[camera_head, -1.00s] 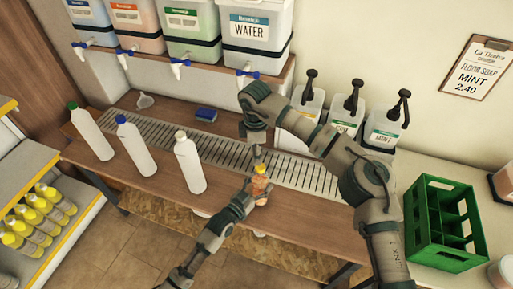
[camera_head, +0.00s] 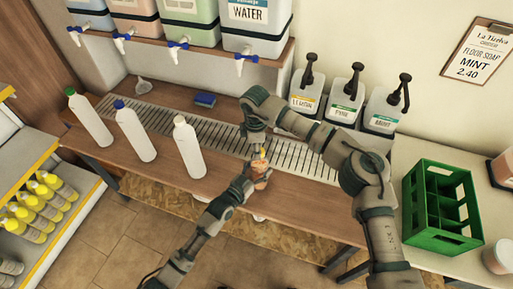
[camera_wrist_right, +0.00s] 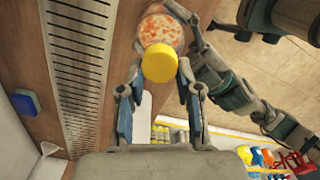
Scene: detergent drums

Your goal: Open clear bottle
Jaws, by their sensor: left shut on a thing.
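The clear bottle with orange, patterned contents (camera_head: 258,174) is held by my left gripper (camera_head: 250,178) over the front edge of the counter. In the right wrist view, its body (camera_wrist_right: 160,30) is seen nearly end-on, with the yellow cap (camera_wrist_right: 160,64) in front of it. My left gripper grips its side there (camera_wrist_right: 192,30). My right gripper (camera_head: 259,150) is just above the bottle, pointing down. Its two fingers (camera_wrist_right: 160,75) stand on either side of the yellow cap; whether they touch it is unclear. Whether the cap is loose on the neck cannot be seen.
White bottles with green, blue and white caps (camera_head: 90,118) stand left on the counter (camera_head: 225,178). A metal grate (camera_head: 225,135) runs behind. Pump dispensers (camera_head: 343,100) and a green crate (camera_head: 440,205) are at right. Yellow-capped bottles (camera_head: 35,210) fill a shelf at left.

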